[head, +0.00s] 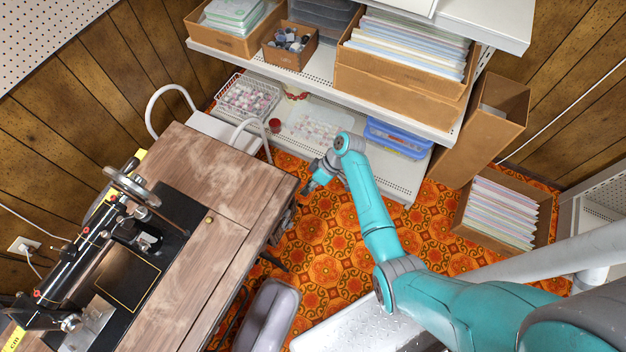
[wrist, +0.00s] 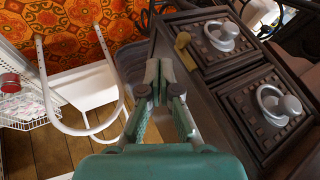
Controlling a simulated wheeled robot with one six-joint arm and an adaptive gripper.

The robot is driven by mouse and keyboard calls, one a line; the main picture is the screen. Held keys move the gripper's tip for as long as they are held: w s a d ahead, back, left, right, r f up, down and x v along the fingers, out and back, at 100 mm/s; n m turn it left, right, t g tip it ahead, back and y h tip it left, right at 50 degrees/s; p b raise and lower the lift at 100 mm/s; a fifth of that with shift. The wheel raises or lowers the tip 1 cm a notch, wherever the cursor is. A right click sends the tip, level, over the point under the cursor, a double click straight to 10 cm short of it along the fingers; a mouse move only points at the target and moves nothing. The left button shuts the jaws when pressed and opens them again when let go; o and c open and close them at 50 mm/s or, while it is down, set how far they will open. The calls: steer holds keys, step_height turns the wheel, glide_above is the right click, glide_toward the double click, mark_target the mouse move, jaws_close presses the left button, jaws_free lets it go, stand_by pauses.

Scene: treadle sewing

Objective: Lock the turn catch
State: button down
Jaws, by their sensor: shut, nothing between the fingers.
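A small brass-coloured catch (wrist: 182,40) shows in the wrist view on the dark wooden front of the sewing cabinet, left of the upper drawer. My gripper (wrist: 160,70) is shut and empty. In the wrist view its fingertips appear just below and left of the catch; I cannot tell whether they touch it. In the head view my gripper (head: 310,187) is beside the far right end of the sewing table (head: 225,170), and the catch is hidden there. A small brass knob (head: 209,220) shows on the tabletop.
Two ornate drawers with ring pulls (wrist: 222,36) (wrist: 280,105) lie right of my fingers. A white tubular frame (wrist: 85,125) is on the left. In the head view, shelves (head: 320,75) stand behind, a grey seat (head: 270,315) in front. Patterned floor (head: 330,240) is open between.

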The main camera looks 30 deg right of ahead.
mark_target(298, 200)
steer(key=shift+s+a, duration=0.5)
steer(key=shift+a, duration=0.3)
steer(key=h, duration=0.1)
steer(key=s+a+r+t+h, duration=0.1)
steer(key=shift+a+n+t+h, duration=0.2)
steer(key=shift+n+t+h, duration=0.1)
steer(key=shift+r, duration=0.1)
steer(key=shift+r, duration=0.65)
steer(key=shift+w, duration=0.1)
